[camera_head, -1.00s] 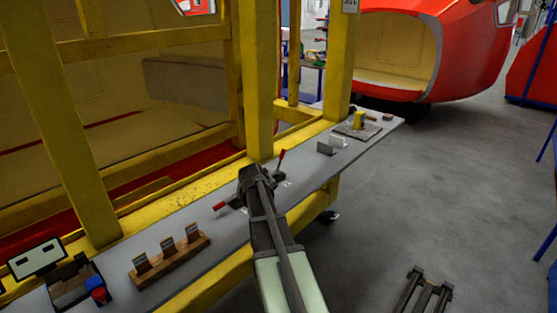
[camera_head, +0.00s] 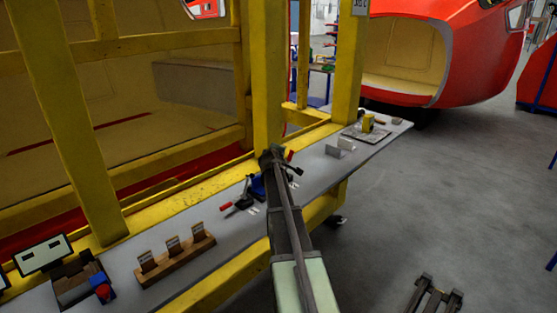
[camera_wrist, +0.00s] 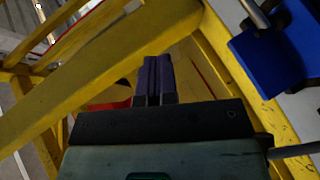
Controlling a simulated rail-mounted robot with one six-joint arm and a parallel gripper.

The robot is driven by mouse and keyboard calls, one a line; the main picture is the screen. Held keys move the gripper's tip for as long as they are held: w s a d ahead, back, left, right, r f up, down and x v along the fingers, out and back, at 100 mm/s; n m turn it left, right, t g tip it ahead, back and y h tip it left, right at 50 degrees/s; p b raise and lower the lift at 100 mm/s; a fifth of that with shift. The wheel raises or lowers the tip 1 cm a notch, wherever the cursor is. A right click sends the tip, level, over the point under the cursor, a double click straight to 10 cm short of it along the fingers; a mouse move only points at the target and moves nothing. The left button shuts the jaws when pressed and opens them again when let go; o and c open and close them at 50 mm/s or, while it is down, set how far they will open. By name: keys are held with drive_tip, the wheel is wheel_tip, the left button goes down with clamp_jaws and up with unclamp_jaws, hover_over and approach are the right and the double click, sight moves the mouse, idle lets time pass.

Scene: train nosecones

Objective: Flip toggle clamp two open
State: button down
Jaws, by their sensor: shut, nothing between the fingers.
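Two toggle clamps with red handles stand on the grey bench ledge; which is number two I cannot tell. The left clamp (camera_head: 239,202) has its handle lying low, pointing left. The right clamp's red handle (camera_head: 290,155) stands up, and its body is mostly hidden behind my arm. My gripper (camera_head: 270,158) is in front of and just left of that handle; contact cannot be told. In the wrist view my gripper's fingers (camera_wrist: 158,78) are together and empty. A blue block (camera_wrist: 270,45) with a metal rod lies to their upper right, clear of the fingers.
The grey ledge (camera_head: 190,222) runs along a yellow frame, whose post (camera_head: 267,80) rises right behind my gripper. The floor right of the bench is mostly clear.

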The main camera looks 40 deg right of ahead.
drive_tip(key=b+x, duration=0.2)
drive_tip(key=x, duration=0.4)
drive_tip(key=shift+w+d+f, duration=0.1)
drive_tip(key=shift+d+f, duration=0.05)
drive_tip(key=shift+s+d+f+b, duration=0.15)
drive_tip(key=shift+d+f+b, duration=0.15)
drive_tip(key=shift+d, duration=0.25)
drive_tip(key=shift+s+d+f+b, duration=0.1)
drive_tip(key=shift+d+f+b, duration=0.15)
drive_tip(key=shift+d, duration=0.3)
drive_tip(key=shift+s+d+f, duration=0.1)
drive_tip(key=shift+d, duration=0.45)
